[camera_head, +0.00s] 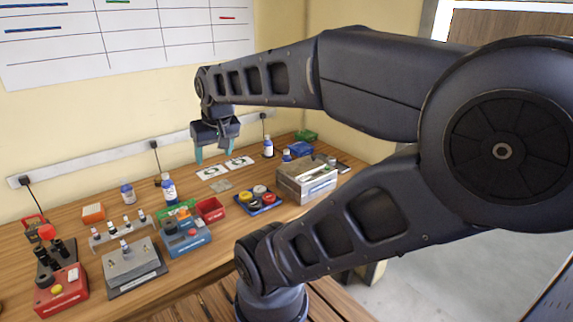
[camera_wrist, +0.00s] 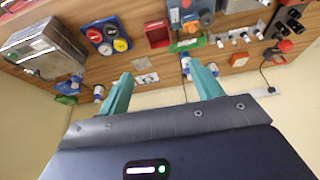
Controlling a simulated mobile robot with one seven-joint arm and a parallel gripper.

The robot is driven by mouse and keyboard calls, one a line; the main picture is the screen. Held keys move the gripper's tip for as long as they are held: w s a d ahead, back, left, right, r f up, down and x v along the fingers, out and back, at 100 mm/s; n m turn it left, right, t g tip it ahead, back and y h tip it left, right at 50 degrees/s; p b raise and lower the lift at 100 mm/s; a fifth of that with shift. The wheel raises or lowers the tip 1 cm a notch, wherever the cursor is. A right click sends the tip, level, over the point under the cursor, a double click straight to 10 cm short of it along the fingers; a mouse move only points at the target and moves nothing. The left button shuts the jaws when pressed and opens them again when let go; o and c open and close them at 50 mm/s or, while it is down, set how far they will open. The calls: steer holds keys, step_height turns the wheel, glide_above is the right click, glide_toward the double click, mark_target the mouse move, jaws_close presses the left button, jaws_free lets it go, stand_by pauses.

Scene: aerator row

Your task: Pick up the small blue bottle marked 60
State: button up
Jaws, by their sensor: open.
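Several bottles with white labels and blue parts stand on the wooden bench; no marking 60 can be read on any. One blue-capped bottle (camera_head: 169,188) stands behind the green tray, with a paler bottle (camera_head: 127,193) to its left. Another bottle (camera_head: 268,148) stands right of the printed cards, and a smaller blue-topped one (camera_head: 287,156) is near the metal box. In the wrist view, bottles show at the left (camera_wrist: 98,91) and beside the right finger (camera_wrist: 186,66). My gripper (camera_head: 214,151) is open and empty above the bench, over the cards; its teal fingers also show in the wrist view (camera_wrist: 160,75).
A metal box (camera_head: 305,180) stands at the right, beside a blue tray of coloured caps (camera_head: 258,199). Printed cards (camera_head: 225,166) lie flat near the wall.

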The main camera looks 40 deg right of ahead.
steer(key=w+d+m, duration=0.3)
steer(key=w+d, duration=0.3)
steer(key=w, duration=0.3)
steer(key=m+g+h, duration=0.3)
steer(key=m+h, duration=0.1)
steer(key=m, duration=0.7)
glide_toward(286, 150)
step_height(286, 150, down, 3)
steer(key=x, duration=0.5)
steer(key=shift+w+d, duration=0.25)
steer(key=shift+s+x, duration=0.1)
steer(key=shift+x, duration=1.15)
steer(key=shift+s+x, duration=0.15)
steer(key=shift+x, duration=1.05)
steer(key=shift+d, duration=0.15)
steer(key=c, duration=1.1)
steer(key=shift+o, duration=0.2)
steer(key=shift+r, duration=0.1)
